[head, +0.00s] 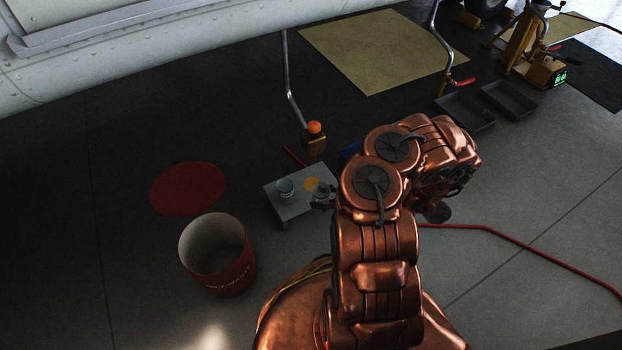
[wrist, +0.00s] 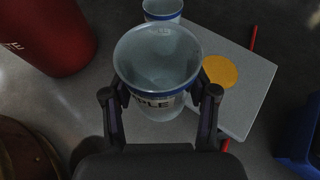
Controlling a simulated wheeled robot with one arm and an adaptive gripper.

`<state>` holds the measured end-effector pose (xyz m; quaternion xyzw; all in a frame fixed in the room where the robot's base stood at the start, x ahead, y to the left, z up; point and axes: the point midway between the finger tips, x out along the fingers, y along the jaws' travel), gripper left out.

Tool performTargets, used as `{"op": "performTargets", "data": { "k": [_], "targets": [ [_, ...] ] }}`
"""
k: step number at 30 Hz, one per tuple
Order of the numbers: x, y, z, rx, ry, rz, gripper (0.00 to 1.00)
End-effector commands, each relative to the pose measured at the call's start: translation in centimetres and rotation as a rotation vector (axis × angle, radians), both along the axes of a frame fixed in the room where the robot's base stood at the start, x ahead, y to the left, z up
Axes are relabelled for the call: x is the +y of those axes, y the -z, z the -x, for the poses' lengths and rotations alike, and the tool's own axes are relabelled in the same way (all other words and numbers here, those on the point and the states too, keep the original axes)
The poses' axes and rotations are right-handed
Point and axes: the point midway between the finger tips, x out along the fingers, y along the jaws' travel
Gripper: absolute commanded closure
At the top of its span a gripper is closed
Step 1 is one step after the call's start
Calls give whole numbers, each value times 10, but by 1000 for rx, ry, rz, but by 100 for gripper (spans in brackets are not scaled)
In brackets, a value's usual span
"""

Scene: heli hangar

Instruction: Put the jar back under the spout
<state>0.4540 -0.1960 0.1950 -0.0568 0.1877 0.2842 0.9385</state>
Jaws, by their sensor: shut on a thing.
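My gripper (wrist: 158,95) is shut on a clear jar (wrist: 157,62) with a blue band and a label whose visible letters end in "PLE". The jar is open at the top. I cannot tell whether the jar touches the stand.
An open red bin (head: 232,270) stands left of the stand, with a red disc (head: 187,189) on the floor behind it. A blue object (wrist: 301,135) is at right in the wrist view. A red hose (head: 520,246) crosses the floor.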

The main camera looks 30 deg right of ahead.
Motion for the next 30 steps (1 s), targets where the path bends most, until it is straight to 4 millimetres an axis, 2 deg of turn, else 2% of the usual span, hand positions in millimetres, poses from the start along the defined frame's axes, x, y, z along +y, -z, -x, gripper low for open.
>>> {"op": "performTargets", "data": {
  "k": [1,9,15,25,30],
  "targets": [
    [-4,7,-11,-1,-6,7,79],
    [-25,12,-65,-3,-4,4,79],
    [-37,14,-97,0,-3,4,79],
    [-45,14,-118,-1,-2,2,79],
    [-45,40,-116,0,0,0,79]
  ]
}}
